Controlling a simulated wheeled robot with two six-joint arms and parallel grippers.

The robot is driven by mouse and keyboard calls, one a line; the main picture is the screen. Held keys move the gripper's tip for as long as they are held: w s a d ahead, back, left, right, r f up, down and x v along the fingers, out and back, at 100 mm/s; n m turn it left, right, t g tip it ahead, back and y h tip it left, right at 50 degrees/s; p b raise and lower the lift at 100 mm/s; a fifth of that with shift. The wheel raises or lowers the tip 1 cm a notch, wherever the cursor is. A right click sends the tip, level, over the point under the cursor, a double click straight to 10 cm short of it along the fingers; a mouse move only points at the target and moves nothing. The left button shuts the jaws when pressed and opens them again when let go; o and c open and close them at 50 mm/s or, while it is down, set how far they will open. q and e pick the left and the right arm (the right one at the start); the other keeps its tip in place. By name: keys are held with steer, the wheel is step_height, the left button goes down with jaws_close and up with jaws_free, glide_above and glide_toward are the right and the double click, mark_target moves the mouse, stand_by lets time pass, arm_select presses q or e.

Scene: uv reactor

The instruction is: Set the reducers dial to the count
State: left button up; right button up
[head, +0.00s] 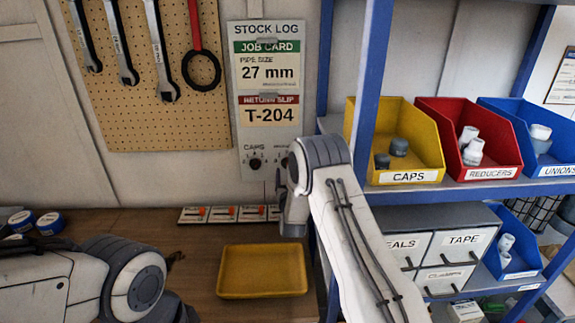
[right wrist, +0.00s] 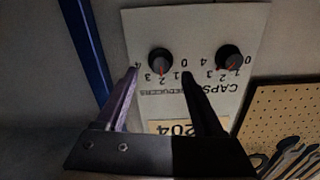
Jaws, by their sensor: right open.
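The reducers dial (right wrist: 160,60) is a dark round knob with a reddish pointer mark on the grey panel, shown upside down in the right wrist view. Its mark appears near the 2, but is small. The caps dial (right wrist: 229,57) is beside it; in the head view the caps dial (head: 255,163) shows, while my right arm mostly hides the reducers dial. My right gripper (right wrist: 160,76) is open, its fingers appearing either side of the reducers dial; contact cannot be told. The red REDUCERS bin (head: 492,174) holds at least two white pieces. My left gripper is out of view.
The stock log (head: 267,75) reads 27 mm and T-204. A blue-framed shelf (head: 366,75) stands just right of the panel, with the yellow CAPS bin (head: 411,177) and blue UNIONS bin (head: 556,170). Below the panel, a yellow tray (head: 262,294) lies on the bench.

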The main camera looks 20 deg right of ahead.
steer(key=shift+p+x, duration=0.6)
steer(key=shift+x, duration=1.8)
steer(key=shift+c, duration=0.2)
jaws_close()
steer(key=shift+f+m+b, duration=0.1)
steer(key=shift+m+b, duration=3.9)
steer(key=shift+b, duration=2.3)
steer(key=shift+o, duration=0.2)
jaws_free()
